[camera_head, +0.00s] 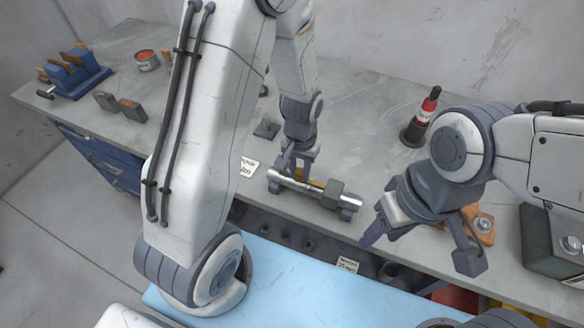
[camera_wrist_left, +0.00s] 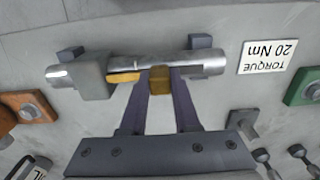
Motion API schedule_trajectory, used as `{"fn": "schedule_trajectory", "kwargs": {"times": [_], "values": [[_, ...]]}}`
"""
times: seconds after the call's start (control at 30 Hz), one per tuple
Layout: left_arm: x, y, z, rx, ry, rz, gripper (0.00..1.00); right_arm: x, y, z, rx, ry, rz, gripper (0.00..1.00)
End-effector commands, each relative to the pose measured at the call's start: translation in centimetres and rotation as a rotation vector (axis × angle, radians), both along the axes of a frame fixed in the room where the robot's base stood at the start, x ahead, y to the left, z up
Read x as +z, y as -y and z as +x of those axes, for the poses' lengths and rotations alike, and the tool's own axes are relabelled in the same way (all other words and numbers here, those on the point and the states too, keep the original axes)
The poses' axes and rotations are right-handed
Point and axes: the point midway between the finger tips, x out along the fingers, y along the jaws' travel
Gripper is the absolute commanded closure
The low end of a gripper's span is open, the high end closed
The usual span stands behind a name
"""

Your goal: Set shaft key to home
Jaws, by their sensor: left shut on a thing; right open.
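A polished metal shaft (camera_head: 290,184) lies on small supports near the bench's front edge, with a dark grey block (camera_head: 332,193) around its right part. In the left wrist view the shaft (camera_wrist_left: 205,63) runs across the top, with the grey block (camera_wrist_left: 93,76) at left. My left gripper (camera_head: 297,170) is shut on a small brass piece, seemingly the shaft key (camera_wrist_left: 160,84), at the shaft's side. A separate brass strip (camera_wrist_left: 123,77) shows between it and the block. The fingers partly hide the key. My right gripper (camera_head: 422,248) is open and empty, right of the shaft.
An orange bolted block (camera_head: 479,226) is behind the right gripper. A torque card (camera_wrist_left: 266,57) lies by the shaft's end. A blue rack (camera_head: 75,76) and an open tin (camera_head: 147,60) are at back left.

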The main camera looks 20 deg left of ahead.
Motion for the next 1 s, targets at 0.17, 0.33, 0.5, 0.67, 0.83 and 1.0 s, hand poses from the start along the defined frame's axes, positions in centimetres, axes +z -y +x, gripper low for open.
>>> {"fn": "schedule_trajectory", "kwargs": {"times": [0.17,0.33,0.5,0.67,0.83,1.0], "values": [[0.1,2.4,0.1,-0.002,0.007,-0.001,1.00,0.1,0.0,0.0,0.000,0.000,0.000,0.50],[0.1,2.6,0.1,-0.001,0.007,-0.002,1.00,0.1,0.0,0.0,0.000,0.000,0.000,0.50],[0.1,2.8,0.1,-0.002,0.008,-0.002,0.51,0.1,0.0,0.0,0.000,0.000,0.000,0.50],[0.1,2.5,0.0,0.000,0.006,-0.001,0.40,0.1,0.0,0.0,0.000,0.000,0.000,0.50],[0.1,2.4,0.0,0.002,0.005,-0.001,0.40,0.1,0.0,0.0,0.000,0.000,0.000,0.50],[1.3,2.4,0.1,0.001,0.008,-0.001,0.40,-0.1,0.0,0.0,0.000,0.000,0.000,0.50]]}}
